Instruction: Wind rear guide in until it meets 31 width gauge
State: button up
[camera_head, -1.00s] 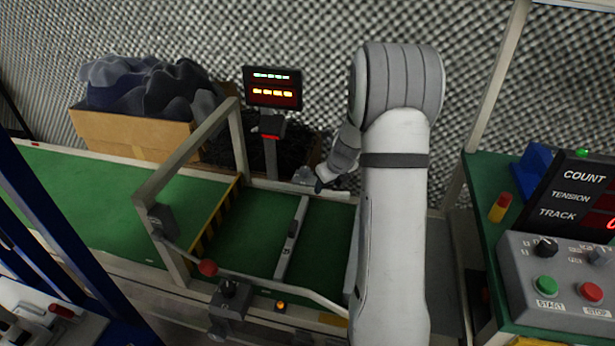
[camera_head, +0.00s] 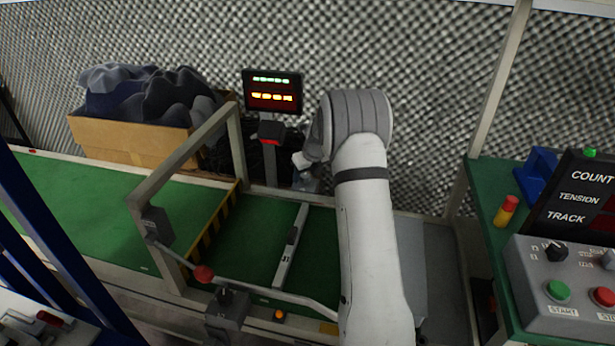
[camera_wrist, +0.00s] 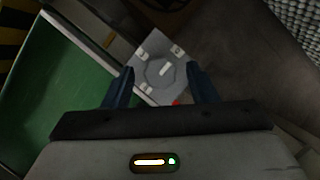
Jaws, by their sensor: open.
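The width gauge (camera_head: 291,247) is a pale bar lying across the green belt, with a small dark marking. A pale rail (camera_head: 323,201), apparently the rear guide, runs along the belt's far edge; a pale strip (camera_wrist: 84,44) borders the green belt in the wrist view. A grey plate with a round, faceted knob (camera_wrist: 160,72) lies ahead of my gripper in the wrist view. My gripper (camera_wrist: 160,88) is open, its dark fingers on either side of the knob in the picture. I cannot tell whether they touch it. In the head view the fingers are hidden behind the arm's end.
A display post (camera_head: 272,92) stands behind the belt, near my wrist. A metal frame (camera_head: 180,165) with a red-knobbed lever (camera_head: 204,274) spans the belt to the left. A cardboard box (camera_head: 130,138) of dark cloth sits behind it. A control panel (camera_head: 570,285) stands right.

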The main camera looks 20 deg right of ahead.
jog(key=shift+f, duration=0.1)
jog(key=c, duration=0.9)
jog(key=shift+d, duration=0.2)
jog(key=shift+c, duration=0.3)
jog(key=shift+a, duration=0.15)
